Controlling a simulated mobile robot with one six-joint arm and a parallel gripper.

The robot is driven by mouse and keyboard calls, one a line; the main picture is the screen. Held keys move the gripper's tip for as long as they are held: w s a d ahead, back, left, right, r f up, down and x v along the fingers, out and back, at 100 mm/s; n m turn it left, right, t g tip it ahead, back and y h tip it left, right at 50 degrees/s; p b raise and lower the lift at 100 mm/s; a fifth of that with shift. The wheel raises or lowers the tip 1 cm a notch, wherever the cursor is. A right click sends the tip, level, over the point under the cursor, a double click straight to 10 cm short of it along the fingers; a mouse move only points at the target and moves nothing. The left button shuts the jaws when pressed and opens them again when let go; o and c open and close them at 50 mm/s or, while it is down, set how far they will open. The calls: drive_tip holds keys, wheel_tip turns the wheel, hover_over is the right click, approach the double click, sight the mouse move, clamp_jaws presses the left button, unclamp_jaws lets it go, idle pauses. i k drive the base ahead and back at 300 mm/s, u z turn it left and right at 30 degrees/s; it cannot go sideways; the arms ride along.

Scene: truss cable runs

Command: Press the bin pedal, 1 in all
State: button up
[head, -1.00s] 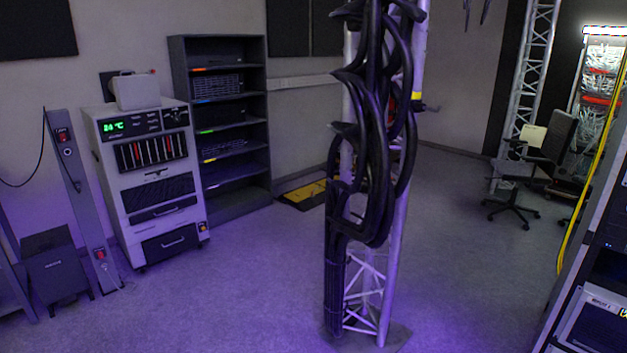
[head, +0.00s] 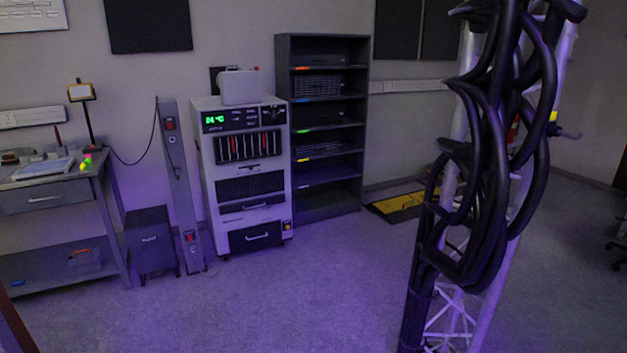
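I cannot make out a bin pedal for certain. A dark grey box (head: 152,243) with a small pale label stands on the floor at the left, between the workbench and a leaning grey post. I cannot tell whether it is the bin, and no pedal shows clearly on it. My gripper is not in view.
A workbench (head: 45,197) stands at the far left, and a grey post (head: 178,185) leans by the wall. A white cabinet (head: 243,180) and dark shelf (head: 325,205) stand behind. A truss with black cables (head: 495,150) blocks the right foreground. Middle floor (head: 280,300) is clear.

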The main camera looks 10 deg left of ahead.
sight(161, 272)
drive_tip(key=u, duration=0.45)
drive_tip(key=i, duration=0.85)
drive_tip(key=u, duration=0.55)
drive_tip(key=i, duration=0.8)
drive_tip(key=u, duration=0.4)
drive_tip(key=i, duration=0.75)
drive_tip(key=u, duration=0.45)
drive_tip(key=i, duration=1.4)
drive_tip(key=u, duration=0.4)
